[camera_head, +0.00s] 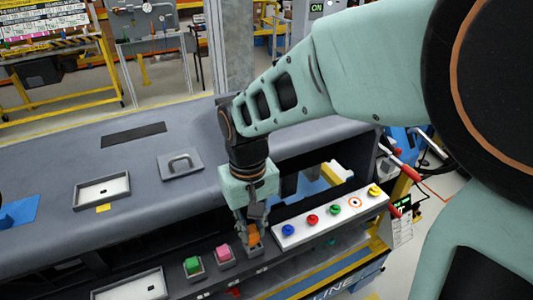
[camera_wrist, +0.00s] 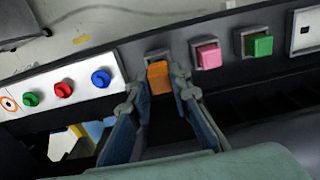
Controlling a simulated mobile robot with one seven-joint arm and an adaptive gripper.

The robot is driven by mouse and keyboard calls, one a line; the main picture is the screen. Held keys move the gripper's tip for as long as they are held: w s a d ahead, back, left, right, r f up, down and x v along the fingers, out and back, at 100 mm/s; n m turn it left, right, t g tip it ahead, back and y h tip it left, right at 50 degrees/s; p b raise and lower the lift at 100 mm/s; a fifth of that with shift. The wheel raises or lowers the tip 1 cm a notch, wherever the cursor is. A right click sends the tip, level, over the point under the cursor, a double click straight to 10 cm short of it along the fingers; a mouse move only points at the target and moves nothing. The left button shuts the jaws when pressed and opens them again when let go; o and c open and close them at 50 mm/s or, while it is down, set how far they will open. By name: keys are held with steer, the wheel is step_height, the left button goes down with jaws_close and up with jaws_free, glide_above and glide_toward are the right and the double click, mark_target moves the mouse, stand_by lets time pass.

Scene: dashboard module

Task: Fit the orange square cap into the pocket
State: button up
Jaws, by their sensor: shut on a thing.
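The orange square cap (camera_head: 253,239) is between the fingertips of my gripper (camera_head: 251,228) at the front ledge of the dashboard. In the wrist view the cap (camera_wrist: 158,78) shows between the two fingers, with my gripper (camera_wrist: 154,84) shut on it. A grey square pocket (camera_wrist: 156,55) shows just beyond the cap, in line with the pink and green ones. The cap overlaps the pocket's edge in the picture; I cannot tell whether it is inside or just above it. The fingers hide part of the pocket in the head view.
A pink cap (camera_head: 223,252) and a green cap (camera_head: 193,265) sit in neighbouring pockets to the left. A white panel (camera_head: 290,239) with several coloured round knobs is close on the right. A white-rimmed tray (camera_head: 131,286) lies at the front left.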

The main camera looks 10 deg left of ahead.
mark_target(252, 229)
steer(key=shift+f+b, duration=1.15)
steer(key=shift+f, duration=0.35)
steer(key=o, duration=0.9)
steer(key=shift+r, duration=0.15)
step_height(252, 229, up, 7)
steer(key=shift+r, duration=0.2)
